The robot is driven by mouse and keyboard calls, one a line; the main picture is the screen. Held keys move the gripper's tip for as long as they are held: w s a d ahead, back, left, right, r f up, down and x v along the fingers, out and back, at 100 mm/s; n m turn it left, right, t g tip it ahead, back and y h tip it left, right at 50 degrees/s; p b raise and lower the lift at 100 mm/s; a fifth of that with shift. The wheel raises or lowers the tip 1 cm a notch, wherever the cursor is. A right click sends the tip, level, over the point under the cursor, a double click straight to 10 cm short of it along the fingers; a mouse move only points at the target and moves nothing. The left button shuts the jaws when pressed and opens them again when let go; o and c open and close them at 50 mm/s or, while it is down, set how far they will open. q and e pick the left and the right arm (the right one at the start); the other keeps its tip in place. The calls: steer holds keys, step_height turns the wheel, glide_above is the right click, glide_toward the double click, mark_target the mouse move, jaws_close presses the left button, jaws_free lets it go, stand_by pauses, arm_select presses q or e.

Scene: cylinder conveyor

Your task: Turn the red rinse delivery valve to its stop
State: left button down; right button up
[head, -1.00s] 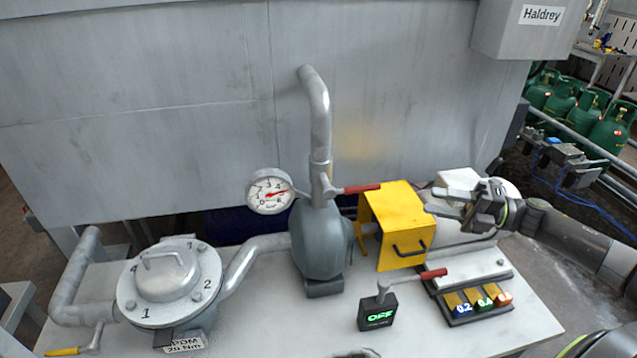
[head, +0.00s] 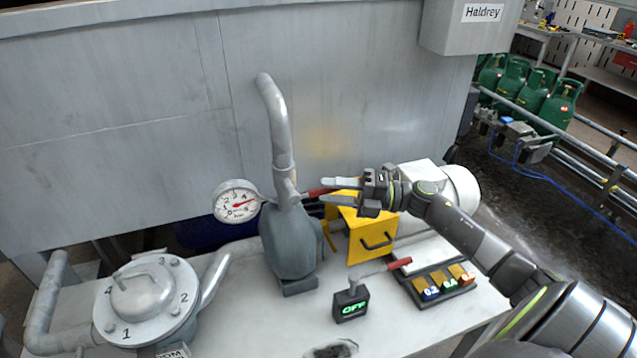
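The red valve handle (head: 318,192) sticks out to the right from the fitting on the grey delivery pipe (head: 281,135), beside a round pressure gauge (head: 236,202). The handle lies roughly level. My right gripper (head: 328,190) comes in from the right with its fingers apart, one above and one below the line of the handle. The handle's outer end is between or behind the fingers. I cannot tell whether they touch it. My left gripper is not in view.
A yellow guard box (head: 366,238) stands just below my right gripper. A second red-handled lever (head: 397,264) sits by a box reading OFF (head: 350,304). A row of small labelled blocks (head: 447,284) and a white motor (head: 460,185) are to the right. A flanged lid (head: 146,300) is at left.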

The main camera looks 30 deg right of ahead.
mark_target(318, 190)
steer(key=shift+p+x, duration=0.5)
steer(key=shift+x, duration=1.2)
steer(key=shift+c, duration=0.5)
jaws_close()
